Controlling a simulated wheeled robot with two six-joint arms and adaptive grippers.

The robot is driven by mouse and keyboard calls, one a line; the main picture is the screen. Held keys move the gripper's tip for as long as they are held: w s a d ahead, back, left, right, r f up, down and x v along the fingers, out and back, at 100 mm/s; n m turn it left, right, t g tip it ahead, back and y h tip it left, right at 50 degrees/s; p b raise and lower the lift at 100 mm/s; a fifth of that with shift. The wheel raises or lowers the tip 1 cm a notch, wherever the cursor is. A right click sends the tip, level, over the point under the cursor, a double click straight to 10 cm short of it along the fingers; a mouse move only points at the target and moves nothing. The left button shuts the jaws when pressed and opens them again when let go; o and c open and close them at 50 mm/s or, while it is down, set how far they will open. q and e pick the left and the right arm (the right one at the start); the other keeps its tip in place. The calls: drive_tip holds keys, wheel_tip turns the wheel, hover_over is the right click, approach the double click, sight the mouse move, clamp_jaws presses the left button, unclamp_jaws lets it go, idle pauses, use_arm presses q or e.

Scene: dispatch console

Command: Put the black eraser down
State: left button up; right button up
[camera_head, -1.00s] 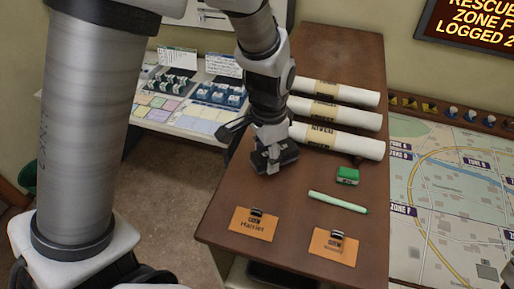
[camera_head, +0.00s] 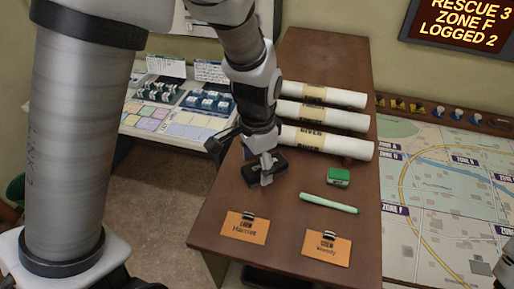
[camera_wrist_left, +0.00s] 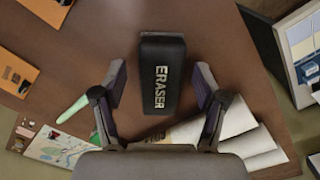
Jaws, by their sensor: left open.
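The black eraser (camera_head: 251,174) lies on the brown desk (camera_head: 222,222), left of the small green block and behind the left orange card. In the left wrist view the eraser (camera_wrist_left: 161,50) shows its ERASER lettering. My left gripper (camera_head: 267,172) is right at the eraser from above. In the wrist view its two fingers (camera_wrist_left: 161,82) stand apart, one on each side of the eraser, with a visible gap on both sides. The gripper hides part of the eraser in the head view. My right gripper is not seen.
Rolled white papers (camera_head: 335,143) lie behind. A green block (camera_head: 339,177), a pale green stick (camera_head: 328,203) and two orange cards, Harriet (camera_head: 240,234) and another (camera_head: 322,254), lie nearby. A map board (camera_head: 440,215) is at right. The desk's left edge is close.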

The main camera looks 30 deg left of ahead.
sight(256, 169)
use_arm(q)
wheel_tip(256, 169, up, 10)
drive_tip(key=b, duration=0.2)
drive_tip(key=shift+r, duration=0.15)
drive_tip(key=shift+s, duration=0.15)
